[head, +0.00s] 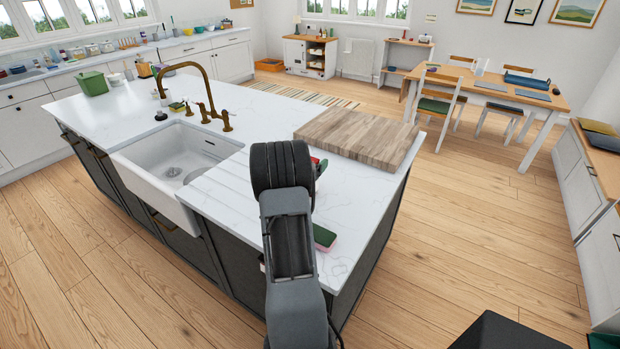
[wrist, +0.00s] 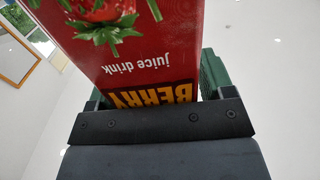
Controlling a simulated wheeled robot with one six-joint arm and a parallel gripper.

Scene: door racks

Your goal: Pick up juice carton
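The juice carton (wrist: 140,50) is red, with a strawberry picture and the words "BERRY juice drink" upside down in the wrist view. It fills the gap between the green-padded fingers of my gripper (wrist: 155,82), which look shut on its sides. The carton's far end runs out of the top of that view. In the head view only a small red part of the carton (head: 321,167) shows past my arm, above the island counter. My arm hides most of the gripper there, and I cannot tell whether the carton touches the counter.
A green and pink sponge (head: 325,237) lies on the white island counter (head: 343,262) near its front right edge. A wooden board (head: 358,134) lies behind my gripper. The sink (head: 172,158) and brass faucet (head: 207,92) are to the left. Wooden floor is open on the right.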

